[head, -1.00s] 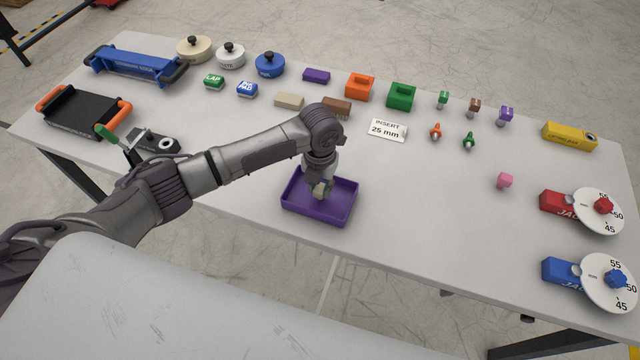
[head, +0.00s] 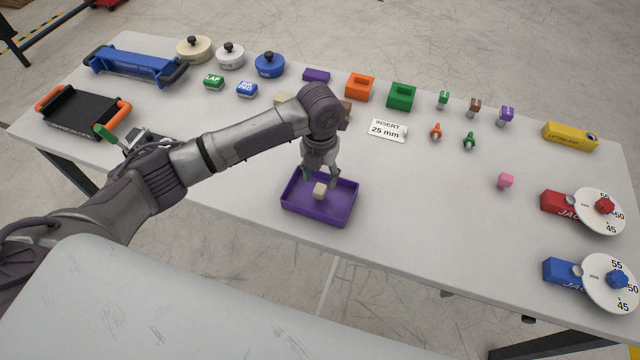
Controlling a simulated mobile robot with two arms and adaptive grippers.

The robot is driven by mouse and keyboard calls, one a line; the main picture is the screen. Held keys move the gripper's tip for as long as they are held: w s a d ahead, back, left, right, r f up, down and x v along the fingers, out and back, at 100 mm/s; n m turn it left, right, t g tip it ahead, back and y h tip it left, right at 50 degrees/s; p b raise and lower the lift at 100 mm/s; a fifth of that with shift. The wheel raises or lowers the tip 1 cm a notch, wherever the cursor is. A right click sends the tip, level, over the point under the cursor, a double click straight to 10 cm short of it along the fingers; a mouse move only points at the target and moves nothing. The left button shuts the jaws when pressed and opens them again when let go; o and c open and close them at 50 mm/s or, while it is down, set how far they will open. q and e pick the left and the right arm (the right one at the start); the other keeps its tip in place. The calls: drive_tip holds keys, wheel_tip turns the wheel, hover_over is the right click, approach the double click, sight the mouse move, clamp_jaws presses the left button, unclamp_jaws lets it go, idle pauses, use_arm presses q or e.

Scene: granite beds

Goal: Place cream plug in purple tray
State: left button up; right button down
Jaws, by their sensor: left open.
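The purple tray (head: 328,218) sits near the front edge of the table, at the middle of the head view. The cream plug (head: 319,190), a small cream block, lies inside the tray, near its middle. My left gripper (head: 320,180) is open just above and behind the plug, pointing down over the tray. Its fingers are apart and appear clear of the plug. My right gripper is not in view.
A white card (head: 387,130) reading "INSERT 25 mm" lies right of my arm. Table right of the tray is clear.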

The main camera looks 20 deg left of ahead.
sight(320, 188)
use_arm(q)
wheel_tip(320, 188, up, 7)
drive_tip(key=shift+r+b, duration=0.15)
drive_tip(key=shift+b, duration=0.15)
idle(0.5)
